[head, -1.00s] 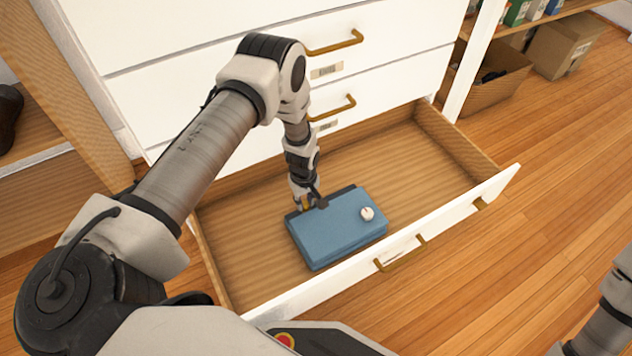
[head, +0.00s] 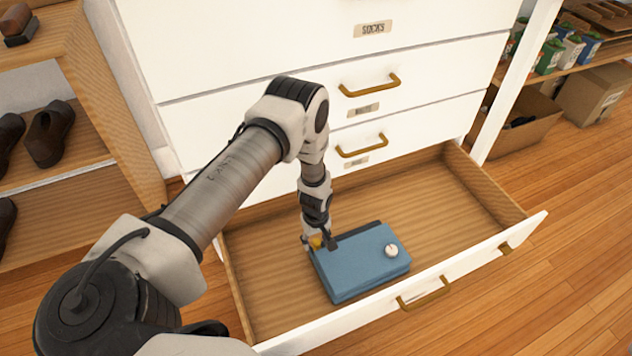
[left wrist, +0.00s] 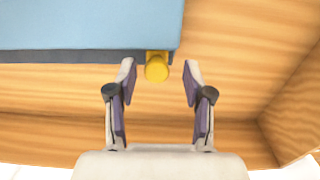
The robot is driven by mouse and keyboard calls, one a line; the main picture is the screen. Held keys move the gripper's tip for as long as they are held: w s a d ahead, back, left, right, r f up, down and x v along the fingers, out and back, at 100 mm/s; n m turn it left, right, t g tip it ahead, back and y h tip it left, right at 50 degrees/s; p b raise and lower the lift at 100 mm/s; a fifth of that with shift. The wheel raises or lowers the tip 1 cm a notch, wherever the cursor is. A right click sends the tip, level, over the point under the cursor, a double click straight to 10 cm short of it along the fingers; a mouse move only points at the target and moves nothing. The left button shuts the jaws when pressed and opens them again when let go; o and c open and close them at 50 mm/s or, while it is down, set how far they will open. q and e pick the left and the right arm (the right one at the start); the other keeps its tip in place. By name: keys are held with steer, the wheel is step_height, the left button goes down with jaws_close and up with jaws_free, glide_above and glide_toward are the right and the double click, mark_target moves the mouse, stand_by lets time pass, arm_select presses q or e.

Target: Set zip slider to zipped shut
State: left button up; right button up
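A blue zip case (head: 360,268) with a dark band along its back edge lies flat in the open drawer. A small yellow tab (head: 315,241), which looks like the zip slider, sits at the case's back left corner. In the left wrist view the yellow tab (left wrist: 157,68) sticks out past the dark edge of the blue case (left wrist: 80,25). My left gripper (head: 320,243) points down at that corner. In the left wrist view my left gripper (left wrist: 159,72) is open, its fingertips on either side of the tab with gaps showing. My right gripper is out of view.
The drawer front (head: 470,268) and closed drawers (head: 420,110) bound the space. A shoe shelf (head: 85,160) stands left, cardboard boxes (head: 592,95) right.

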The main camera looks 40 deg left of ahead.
mark_target(316, 241)
arm_select(q)
steer(key=shift+r, duration=0.1)
step_height(316, 241, up, 12)
stand_by(0.6)
